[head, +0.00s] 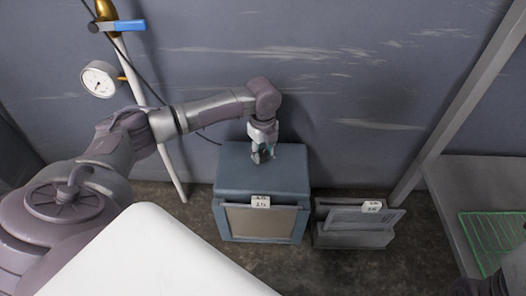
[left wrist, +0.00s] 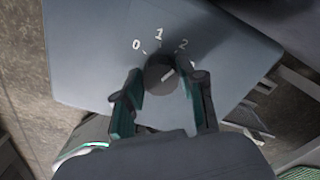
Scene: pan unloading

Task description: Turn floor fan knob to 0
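The floor fan (head: 262,178) is a blue-grey box standing on the floor against the wall in the head view. Its top panel (left wrist: 85,50) fills much of the left wrist view. The dark round knob (left wrist: 157,76) sits on this panel, with white marks 0, 1 and 2 around its far side. A light line on the knob slants toward the upper right, roughly toward the 2. My left gripper (head: 263,156) is over the fan's top. In the left wrist view the left gripper (left wrist: 163,78) is open, one finger on each side of the knob. Contact is unclear.
A grey slotted box (head: 355,240) stands just right of the fan. A pressure gauge (head: 100,79) and a pipe with a blue-handled valve (head: 124,25) are at the left. A shelf with a green wire rack (head: 492,240) is at the right. A white surface (head: 150,260) lies in front.

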